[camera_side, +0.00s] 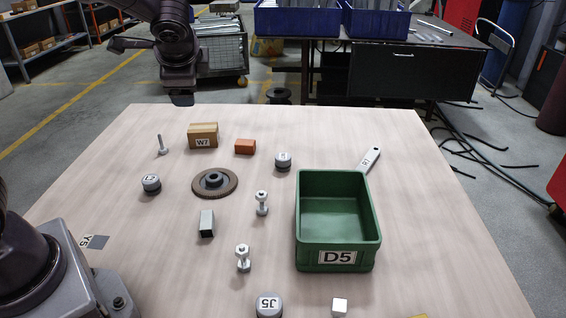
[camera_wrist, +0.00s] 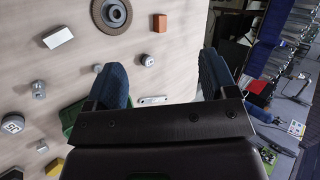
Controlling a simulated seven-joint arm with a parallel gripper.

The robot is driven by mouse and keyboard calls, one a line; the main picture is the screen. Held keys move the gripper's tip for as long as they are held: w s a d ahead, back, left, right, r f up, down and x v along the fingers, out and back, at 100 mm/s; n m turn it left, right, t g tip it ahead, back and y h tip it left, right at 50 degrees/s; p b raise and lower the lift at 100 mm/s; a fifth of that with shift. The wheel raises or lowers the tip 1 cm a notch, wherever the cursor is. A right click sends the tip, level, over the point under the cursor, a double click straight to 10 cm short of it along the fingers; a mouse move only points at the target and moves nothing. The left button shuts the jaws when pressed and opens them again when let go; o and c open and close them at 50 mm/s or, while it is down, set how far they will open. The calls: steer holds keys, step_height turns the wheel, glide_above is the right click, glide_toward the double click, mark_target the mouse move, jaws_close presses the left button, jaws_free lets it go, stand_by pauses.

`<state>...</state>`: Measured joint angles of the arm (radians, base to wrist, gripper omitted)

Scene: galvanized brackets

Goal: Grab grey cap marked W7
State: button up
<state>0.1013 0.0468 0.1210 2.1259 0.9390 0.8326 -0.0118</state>
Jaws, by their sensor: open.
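Three grey caps with dark bases stand on the table. One at the left (camera_side: 151,183) has a label I cannot read surely. One at the back middle (camera_side: 283,160) has an unreadable label; a grey cap also shows in the wrist view (camera_wrist: 147,60). The front one (camera_side: 269,304) reads J5. The label W7 that I can read is on a brown cardboard box (camera_side: 203,135), not on a cap. My gripper (camera_side: 182,98) is above the table's far left edge, apart from everything. In the wrist view its two blue-padded fingers (camera_wrist: 163,78) are spread with nothing held.
A green bin (camera_side: 368,232) marked D5 stands right of centre.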

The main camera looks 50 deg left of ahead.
steer(key=w+a+f+m+t+y, duration=0.25)
steer(key=w+f+m, duration=0.4)
steer(key=w, duration=0.35)
steer(key=m+t+h, duration=0.3)
steer(key=m+t, duration=0.2)
steer(key=m, duration=1)
glide_toward(281, 160)
steer(key=x, duration=0.4)
steer(key=shift+w+d+r, duration=0.1)
steer(key=shift+w, duration=0.45)
steer(key=shift+x, duration=1.05)
steer(key=x, duration=0.4)
steer(key=shift+s+a+f, duration=0.2)
steer(key=shift+s+f, duration=0.05)
steer(key=shift+s, duration=0.1)
steer(key=shift+x, duration=0.75)
steer(key=shift+r, duration=0.1)
steer(key=c, duration=1.1)
steer(key=shift+o, duration=0.2)
